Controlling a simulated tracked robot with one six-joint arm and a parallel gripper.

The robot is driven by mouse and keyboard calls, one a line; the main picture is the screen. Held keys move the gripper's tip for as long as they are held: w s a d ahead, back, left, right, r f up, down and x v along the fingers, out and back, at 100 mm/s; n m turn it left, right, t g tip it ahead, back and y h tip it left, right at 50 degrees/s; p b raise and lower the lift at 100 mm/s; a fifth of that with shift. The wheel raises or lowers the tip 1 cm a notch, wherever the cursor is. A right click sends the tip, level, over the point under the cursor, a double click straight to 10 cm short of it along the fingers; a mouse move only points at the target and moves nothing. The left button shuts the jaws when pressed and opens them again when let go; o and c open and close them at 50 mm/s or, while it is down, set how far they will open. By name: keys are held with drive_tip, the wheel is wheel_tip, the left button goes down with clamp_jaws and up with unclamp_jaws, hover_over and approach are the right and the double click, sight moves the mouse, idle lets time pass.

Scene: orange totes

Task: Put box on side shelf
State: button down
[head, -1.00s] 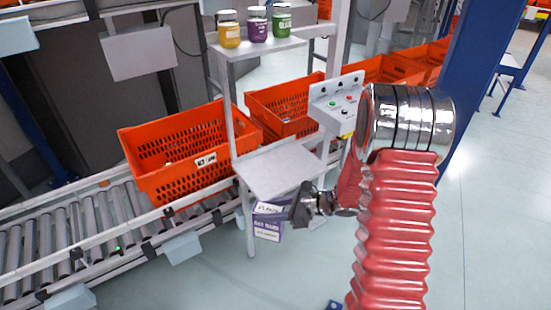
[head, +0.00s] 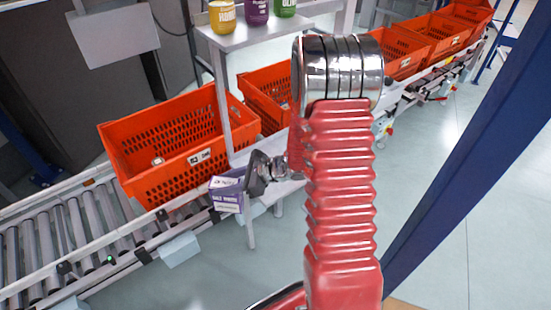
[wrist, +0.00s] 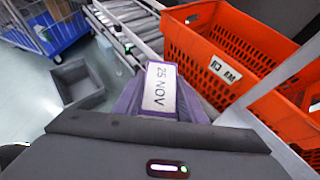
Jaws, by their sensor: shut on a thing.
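The box (head: 227,193) is purple and white. My gripper (head: 248,183) is shut on it and holds it in the air in front of the shelf frame's post. In the wrist view the box (wrist: 160,93) shows its white label reading "25 NOV" beyond the dark gripper body. The grey side shelf (head: 268,189) is partly hidden behind my gripper and red arm. In the wrist view a grey edge at the right may be the shelf, but I cannot tell.
An orange tote (head: 150,185) stands on the roller conveyor (head: 60,228) at the left. More orange totes (head: 265,90) line up behind. Jars (head: 222,16) stand on the upper shelf (head: 232,40). A blue post (head: 470,160) slants at the right.

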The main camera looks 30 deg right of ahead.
drive_tip(key=shift+a, duration=0.3)
drive_tip(key=shift+d+r, duration=0.1)
